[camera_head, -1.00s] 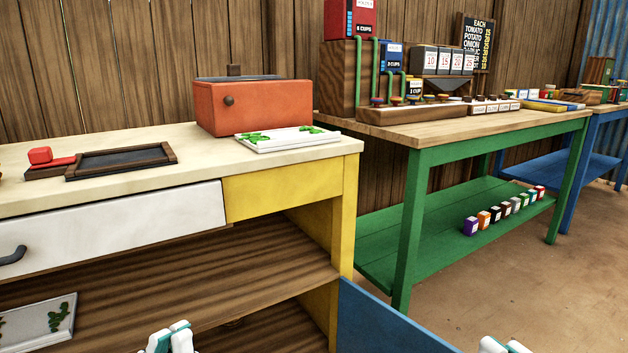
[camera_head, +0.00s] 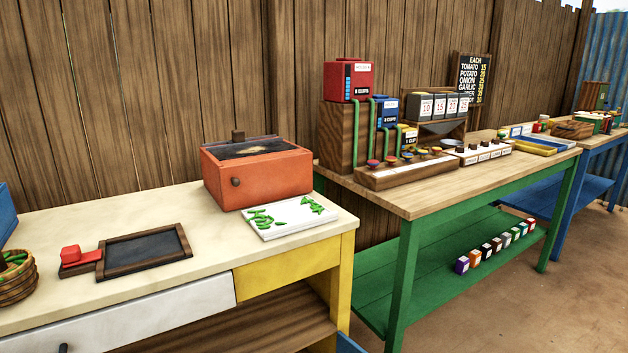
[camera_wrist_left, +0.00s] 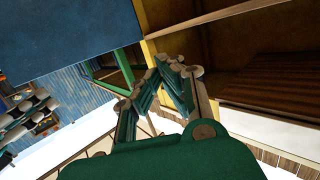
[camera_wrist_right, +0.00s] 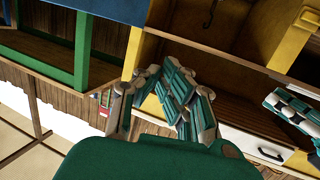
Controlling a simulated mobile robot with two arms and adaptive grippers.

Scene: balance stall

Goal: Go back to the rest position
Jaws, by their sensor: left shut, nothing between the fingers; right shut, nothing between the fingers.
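My left gripper (camera_wrist_left: 178,75) shows in the left wrist view with its green-and-grey fingers together and nothing between them. The open shelf of the yellow-framed counter lies beyond it. My right gripper (camera_wrist_right: 172,85) shows in the right wrist view, also shut and empty, with the counter's shelf and white drawer (camera_wrist_right: 250,147) beyond. Another green-and-white gripper part of mine (camera_wrist_right: 292,108) shows at that view's right edge. Neither gripper shows in the head view now.
The cream counter (camera_head: 200,215) carries an orange box (camera_head: 258,178), a white board with green pieces (camera_head: 290,218), a dark tray (camera_head: 143,250) and a basket (camera_head: 16,280). A green table (camera_head: 405,205) stands to the right. A blue door panel (camera_wrist_left: 75,35) hangs near my left gripper.

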